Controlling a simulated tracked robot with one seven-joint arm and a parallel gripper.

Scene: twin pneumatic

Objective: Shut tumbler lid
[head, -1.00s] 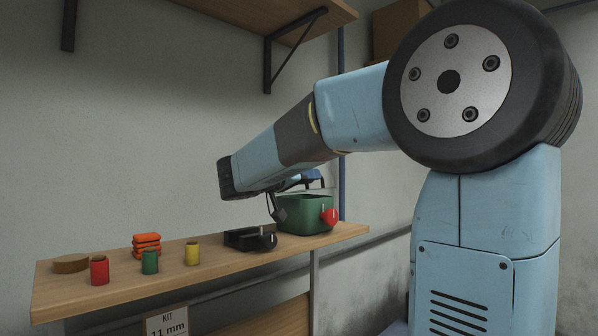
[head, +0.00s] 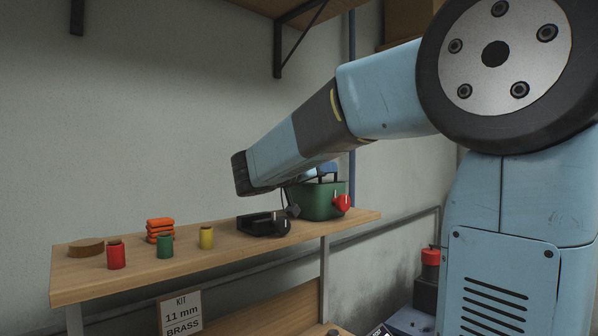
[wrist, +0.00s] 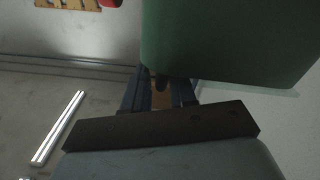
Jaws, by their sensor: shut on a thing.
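A green box-shaped body (head: 318,205), which I take to be the tumbler, stands at the right end of the wooden shelf. A red knob (head: 342,204) sits on its front right. Its top is partly hidden by my arm, so I cannot tell how the lid stands. A large green panel (wrist: 225,45) fills the upper right of the wrist view. My gripper (wrist: 160,85) is shut, its fingertips at that panel's lower edge. What lies between them is too dark to make out. In the head view my forearm hides most of the gripper.
A black tray-like part (head: 258,225) stands just left of the green body. Red (head: 116,256), green (head: 165,247) and yellow (head: 206,238) cups, an orange stack (head: 160,230) and a brown disc (head: 87,247) stand farther left. The front shelf edge between them is clear.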

